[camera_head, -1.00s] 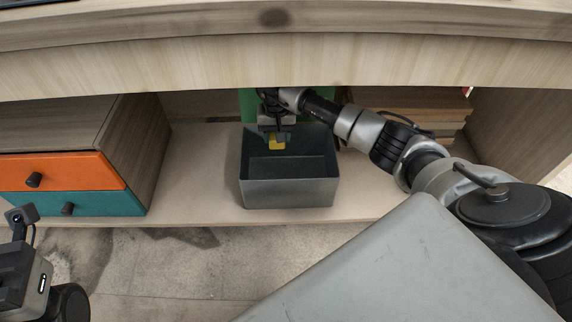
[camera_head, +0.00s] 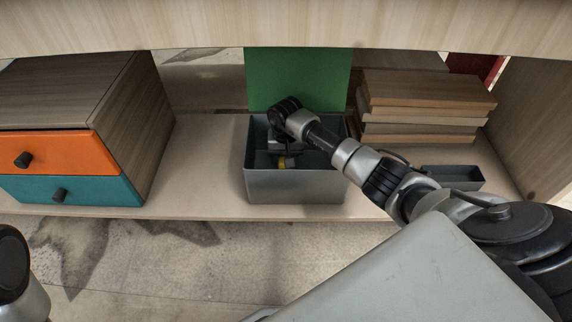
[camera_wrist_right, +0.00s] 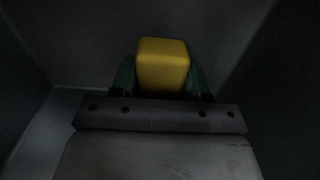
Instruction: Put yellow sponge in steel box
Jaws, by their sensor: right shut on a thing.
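The steel box (camera_head: 295,186) is a grey open-topped box standing on the shelf in the head view. My right gripper (camera_head: 284,162) reaches down inside the box and is shut on the yellow sponge (camera_head: 291,162). In the right wrist view the yellow sponge (camera_wrist_right: 163,65) sits between the fingers of my right gripper (camera_wrist_right: 162,78), with dark box walls around it. Whether the sponge touches the box floor cannot be told. Part of my left arm shows at the lower left edge of the head view; its gripper fingers are not visible.
A cabinet with an orange drawer (camera_head: 60,155) and a teal drawer (camera_head: 95,190) stands left of the box. A green panel (camera_head: 298,75) is behind it. Stacked boards (camera_head: 425,95) and a small grey tray (camera_head: 452,178) are to the right. The tabletop edge (camera_head: 290,30) hangs above.

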